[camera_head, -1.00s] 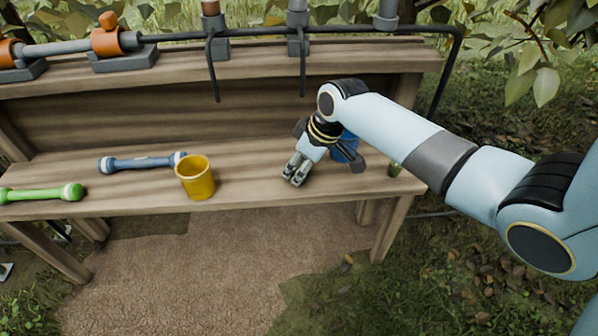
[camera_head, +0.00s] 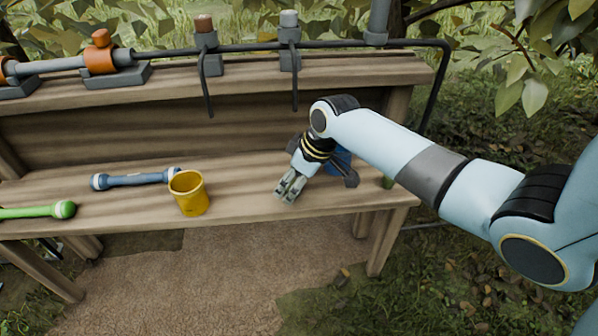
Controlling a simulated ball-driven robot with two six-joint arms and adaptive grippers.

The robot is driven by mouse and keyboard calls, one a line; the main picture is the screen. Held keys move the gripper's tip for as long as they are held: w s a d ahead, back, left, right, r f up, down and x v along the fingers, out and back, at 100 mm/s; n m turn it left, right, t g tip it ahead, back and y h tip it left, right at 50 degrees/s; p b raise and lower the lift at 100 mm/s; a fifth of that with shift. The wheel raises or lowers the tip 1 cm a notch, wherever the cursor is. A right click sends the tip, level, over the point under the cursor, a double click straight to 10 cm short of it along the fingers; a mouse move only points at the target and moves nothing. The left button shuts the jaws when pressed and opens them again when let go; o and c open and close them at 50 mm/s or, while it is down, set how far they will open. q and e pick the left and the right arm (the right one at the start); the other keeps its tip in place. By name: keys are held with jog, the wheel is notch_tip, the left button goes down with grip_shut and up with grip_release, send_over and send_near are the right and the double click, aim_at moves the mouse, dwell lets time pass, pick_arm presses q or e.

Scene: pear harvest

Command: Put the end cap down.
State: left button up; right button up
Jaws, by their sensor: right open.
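My right gripper (camera_head: 284,195) is low over the front part of the wooden bench shelf (camera_head: 235,206), its fingers pointing down and to the left. It is open, with grey fingers close together in the picture. I cannot make out a separate end cap at its fingertips; any small part there blends with the grey fingers. A light grey cap-like piece (camera_head: 289,18) tops an upright pipe stub on the back rail, and a brown one (camera_head: 204,24) tops the stub left of it. My left gripper is not in view.
A yellow cup (camera_head: 188,194) stands left of the gripper. A blue cup (camera_head: 340,158) is partly hidden behind it. A blue bar (camera_head: 136,180) and a green bar (camera_head: 35,212) lie farther left. A black pipe (camera_head: 432,95) bends down at the bench's right end.

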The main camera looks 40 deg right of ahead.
aim_at(291, 184)
jog(key=p+v, duration=0.1)
jog(key=v, duration=0.2)
jog(key=shift+r+p, duration=0.2)
jog(key=shift+p, duration=0.1)
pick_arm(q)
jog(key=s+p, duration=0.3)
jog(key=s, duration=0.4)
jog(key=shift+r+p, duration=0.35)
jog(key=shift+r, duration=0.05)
pick_arm(e)
jog(key=v, duration=0.8)
jog(key=shift+s+r, duration=0.25)
